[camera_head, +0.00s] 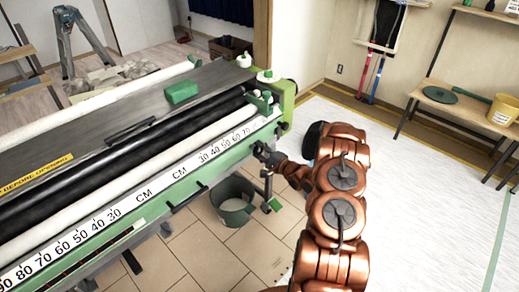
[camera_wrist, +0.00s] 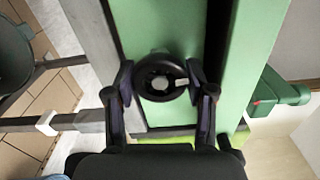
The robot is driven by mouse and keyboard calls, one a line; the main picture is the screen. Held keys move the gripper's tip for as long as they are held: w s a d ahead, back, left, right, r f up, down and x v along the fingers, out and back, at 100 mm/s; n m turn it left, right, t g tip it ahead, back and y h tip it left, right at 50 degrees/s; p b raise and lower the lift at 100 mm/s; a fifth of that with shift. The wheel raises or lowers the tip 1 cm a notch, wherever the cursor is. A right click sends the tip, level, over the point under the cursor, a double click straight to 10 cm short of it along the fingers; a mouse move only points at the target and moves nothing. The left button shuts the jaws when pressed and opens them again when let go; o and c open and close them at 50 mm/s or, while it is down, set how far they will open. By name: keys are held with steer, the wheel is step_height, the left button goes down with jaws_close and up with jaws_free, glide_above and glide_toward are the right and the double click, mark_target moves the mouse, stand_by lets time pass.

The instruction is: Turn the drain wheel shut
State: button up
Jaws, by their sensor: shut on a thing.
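The drain wheel (camera_wrist: 161,95) is a small black ring with a pale hub, mounted on the green panel (camera_wrist: 155,25) of the pasting machine in the wrist view. My gripper (camera_wrist: 161,79) has one dark finger on each side of the wheel, and the fingers are closed on its rim. In the head view my gripper (camera_head: 266,157) is at the right end of the green machine (camera_head: 203,185), at its front edge. The wheel is too small and covered to make out clearly there.
A grey-green bucket (camera_head: 236,212) stands on the tiled floor below the machine's right end. A green block (camera_head: 181,92) lies on the machine top. A wooden table (camera_head: 455,108) with a yellow bucket (camera_head: 502,108) stands at right. White-covered floor (camera_head: 420,190) right of my arm is clear.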

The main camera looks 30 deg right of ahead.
steer(key=shift+m, duration=0.6)
steer(key=o, duration=1.2)
steer(key=shift+c, duration=0.2)
steer(key=v, duration=1.2)
